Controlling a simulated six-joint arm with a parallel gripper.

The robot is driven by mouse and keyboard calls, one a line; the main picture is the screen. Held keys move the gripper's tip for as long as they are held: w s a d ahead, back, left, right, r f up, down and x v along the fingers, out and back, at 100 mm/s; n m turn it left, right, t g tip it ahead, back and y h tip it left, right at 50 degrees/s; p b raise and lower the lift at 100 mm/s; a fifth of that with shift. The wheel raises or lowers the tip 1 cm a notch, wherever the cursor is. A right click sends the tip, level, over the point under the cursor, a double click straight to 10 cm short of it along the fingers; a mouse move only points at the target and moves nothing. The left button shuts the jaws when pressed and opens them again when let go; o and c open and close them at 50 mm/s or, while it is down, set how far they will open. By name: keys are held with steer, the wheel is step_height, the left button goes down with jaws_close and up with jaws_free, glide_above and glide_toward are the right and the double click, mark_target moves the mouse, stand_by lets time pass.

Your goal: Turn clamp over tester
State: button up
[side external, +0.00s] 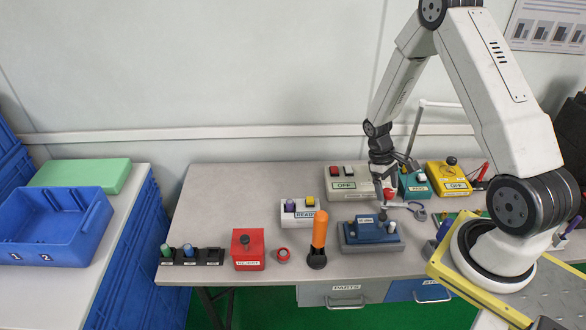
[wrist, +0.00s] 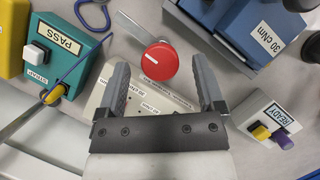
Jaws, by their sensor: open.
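The clamp shows as a round red knob (wrist: 160,61) with a pale flat bar (wrist: 131,27) running out to its upper left in the wrist view. In the side view the red knob (side external: 388,193) is just under my gripper (side external: 386,180). In the wrist view my gripper (wrist: 160,72) is open, with one finger on each side of the knob and gaps on both sides. The fingers do not hold it. A pale tester box (wrist: 140,103) with several small labels lies below the knob, partly hidden by the gripper.
A teal PASS box (wrist: 62,55) is close by. An orange-handled tool (side external: 319,235) stands upright. The table's back left is clear.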

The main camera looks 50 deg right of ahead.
steer(key=shift+s+f, duration=0.15)
steer(key=shift+f, duration=0.1)
jaws_close()
